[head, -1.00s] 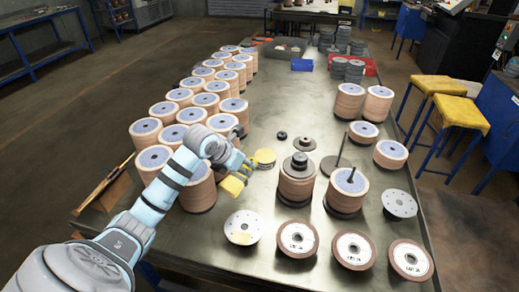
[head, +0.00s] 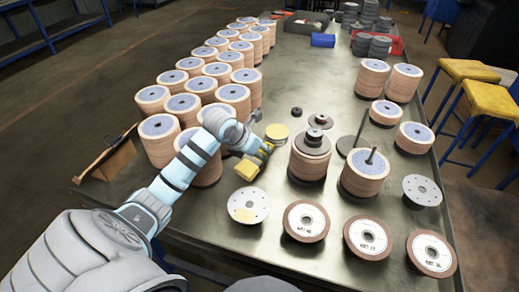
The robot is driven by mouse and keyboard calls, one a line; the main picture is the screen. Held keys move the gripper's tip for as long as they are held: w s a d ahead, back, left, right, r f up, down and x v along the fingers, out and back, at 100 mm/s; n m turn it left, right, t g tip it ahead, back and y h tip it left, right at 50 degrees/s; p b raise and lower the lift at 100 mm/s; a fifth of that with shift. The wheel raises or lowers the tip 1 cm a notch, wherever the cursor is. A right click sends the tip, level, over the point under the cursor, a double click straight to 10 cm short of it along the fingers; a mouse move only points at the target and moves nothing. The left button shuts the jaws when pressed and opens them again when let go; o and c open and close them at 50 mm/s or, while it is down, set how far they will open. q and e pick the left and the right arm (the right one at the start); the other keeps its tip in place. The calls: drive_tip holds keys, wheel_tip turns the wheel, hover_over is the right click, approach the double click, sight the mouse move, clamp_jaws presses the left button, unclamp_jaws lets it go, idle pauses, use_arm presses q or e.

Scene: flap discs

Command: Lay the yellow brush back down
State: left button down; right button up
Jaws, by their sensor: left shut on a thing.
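My left gripper (head: 262,154) reaches in from the left over the near part of the metal table. It is shut on the yellow brush (head: 242,172), whose yellow block hangs at the near side of the fingers. The brush is close above the tabletop or touching it; I cannot tell which. It is just beyond a pale perforated disc (head: 248,204) with a yellowish patch. The gripper hides part of the brush. My right gripper is not in view.
Stacks of flap discs (head: 184,106) fill the table's left side. A stack with dark flanges (head: 310,158) stands right of the brush, and a round yellow thing (head: 277,132) lies behind it. Labelled discs (head: 305,221) line the near edge. Bare metal (head: 290,85) shows mid-table.

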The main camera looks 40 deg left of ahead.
use_arm(q)
drive_tip(key=shift+s+r, duration=0.1)
drive_tip(key=c, duration=1.5)
unclamp_jaws()
drive_tip(key=shift+s, duration=0.1)
drive_tip(key=o, duration=0.3)
drive_tip(key=shift+r, duration=0.1)
drive_tip(key=v, duration=1.1)
drive_tip(key=shift+s+r, duration=0.2)
drive_tip(key=shift+r, duration=0.1)
drive_tip(key=shift+d, duration=0.1)
